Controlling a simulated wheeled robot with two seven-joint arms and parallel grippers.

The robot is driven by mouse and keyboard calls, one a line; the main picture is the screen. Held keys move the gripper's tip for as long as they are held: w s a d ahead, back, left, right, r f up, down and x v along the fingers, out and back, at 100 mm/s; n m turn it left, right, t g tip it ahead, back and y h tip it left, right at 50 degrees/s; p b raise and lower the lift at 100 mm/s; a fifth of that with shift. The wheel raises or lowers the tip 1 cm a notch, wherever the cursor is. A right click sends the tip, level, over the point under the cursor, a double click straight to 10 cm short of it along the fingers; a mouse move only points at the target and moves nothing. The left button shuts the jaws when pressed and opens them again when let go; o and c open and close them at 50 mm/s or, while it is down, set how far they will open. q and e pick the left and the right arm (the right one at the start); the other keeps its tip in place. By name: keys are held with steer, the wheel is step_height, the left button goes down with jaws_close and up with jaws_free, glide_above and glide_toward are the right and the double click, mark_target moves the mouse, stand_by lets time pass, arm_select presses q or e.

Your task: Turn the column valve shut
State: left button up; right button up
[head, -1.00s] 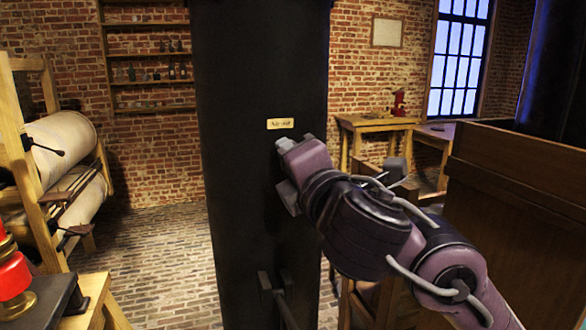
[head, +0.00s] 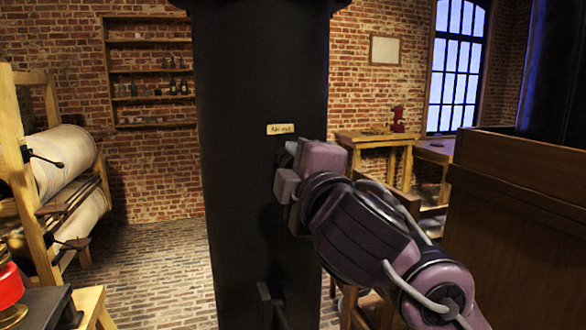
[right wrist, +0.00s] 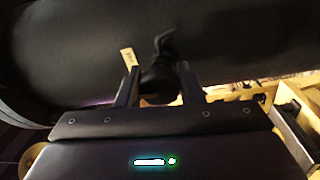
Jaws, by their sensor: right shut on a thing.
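The black column (head: 240,200) stands upright in the middle of the head view, with a small lettered plate (head: 281,129) on its face. My right gripper (head: 288,165) is at the column's face, just below the plate. In the right wrist view its two fingers (right wrist: 160,90) are shut on a dark valve handle (right wrist: 163,50), which juts from the column between them. The plate also shows there (right wrist: 128,56), beside the left finger. In the head view the gripper and wrist hide the valve. My left gripper is not in view.
A wooden rack with cloth rolls (head: 65,160) stands at the left. A red and brass object (head: 10,290) sits at the lower left. A large brown wooden cabinet (head: 515,230) is close at the right. A small bracket (head: 268,305) juts from the column low down.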

stand_by(0.3)
steer(key=o, duration=1)
steer(key=shift+d, duration=0.1)
steer(key=shift+c, duration=0.2)
steer(key=v, duration=0.7)
steer(key=shift+s, duration=0.4)
steer(key=shift+d+f, duration=0.1)
steer(key=shift+f, duration=0.05)
